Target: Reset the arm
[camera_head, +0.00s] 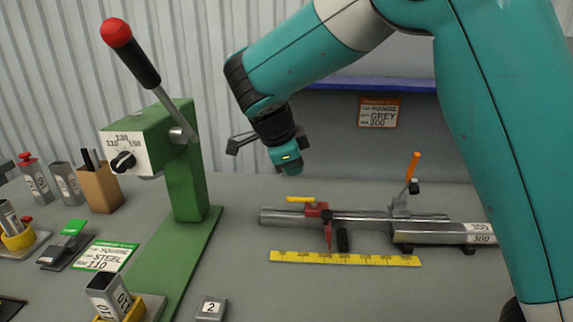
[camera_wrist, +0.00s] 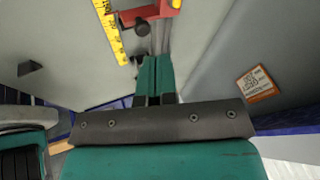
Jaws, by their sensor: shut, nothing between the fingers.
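My arm reaches in from the upper right in the head view, and my gripper (camera_head: 287,160) hangs in the air above the back of the table. It is clear of everything below it. In the wrist view the two teal fingers of my gripper (camera_wrist: 154,75) are together, with nothing between them. A dark crossbar shows behind them. In the head view the fingertips are small and partly hidden by the wrist.
Below stands a bar stop with a red clamp (camera_head: 318,211), an orange-handled clamp (camera_head: 413,170) and a yellow ruler (camera_head: 345,259). A green lever press (camera_head: 185,170) with a raised red-knobbed lever stands left. Sample tubes (camera_head: 65,184) and a brown box (camera_head: 100,189) are farther left.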

